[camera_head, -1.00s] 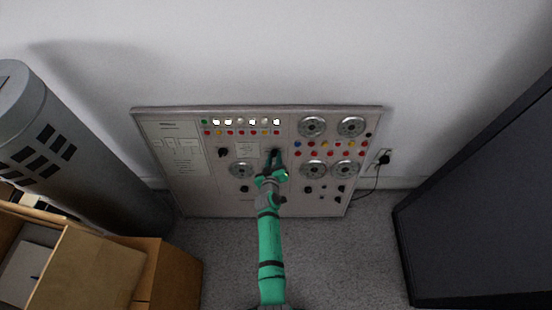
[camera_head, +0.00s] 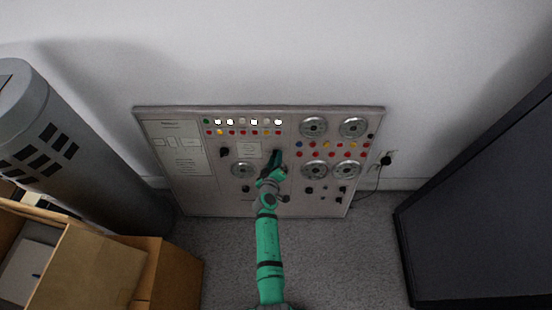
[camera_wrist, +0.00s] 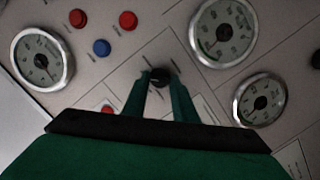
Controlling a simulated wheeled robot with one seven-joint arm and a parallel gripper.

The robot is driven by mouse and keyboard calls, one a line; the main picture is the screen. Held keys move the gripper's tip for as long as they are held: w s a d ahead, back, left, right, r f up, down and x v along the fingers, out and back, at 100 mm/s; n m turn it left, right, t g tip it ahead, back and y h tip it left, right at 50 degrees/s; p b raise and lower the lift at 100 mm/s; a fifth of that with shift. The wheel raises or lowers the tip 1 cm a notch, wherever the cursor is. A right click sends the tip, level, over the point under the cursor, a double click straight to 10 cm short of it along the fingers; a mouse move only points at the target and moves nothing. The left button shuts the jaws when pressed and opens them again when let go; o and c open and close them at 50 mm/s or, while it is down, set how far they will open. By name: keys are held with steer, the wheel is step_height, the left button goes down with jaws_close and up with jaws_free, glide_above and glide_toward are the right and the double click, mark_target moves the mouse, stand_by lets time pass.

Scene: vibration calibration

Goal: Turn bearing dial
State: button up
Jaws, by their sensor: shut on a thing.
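The control panel (camera_head: 290,206) leans against the wall, with dials, gauges, buttons and knobs on its face. A black knob-like dial (camera_wrist: 160,76) sits between the fingertips of my gripper (camera_wrist: 161,82) in the wrist view. My gripper is shut on this dial, with one green finger on each side of it. In the head view my gripper (camera_head: 275,160) is at the middle of the panel and hides most of the dial. The small print around the dial is too blurred to read.
Round gauges (camera_head: 313,127) and red, blue and yellow buttons (camera_head: 325,144) lie close by on the panel. A grey cylinder (camera_head: 95,165) and cardboard boxes (camera_head: 85,265) stand at left, a dark cabinet (camera_head: 490,210) at right. Carpet (camera_head: 340,260) in front is clear.

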steer(key=o, duration=1)
steer(key=shift+d, duration=0.3)
steer(key=shift+o, duration=0.2)
steer(key=v, duration=1.1)
steer(key=shift+a, duration=0.3)
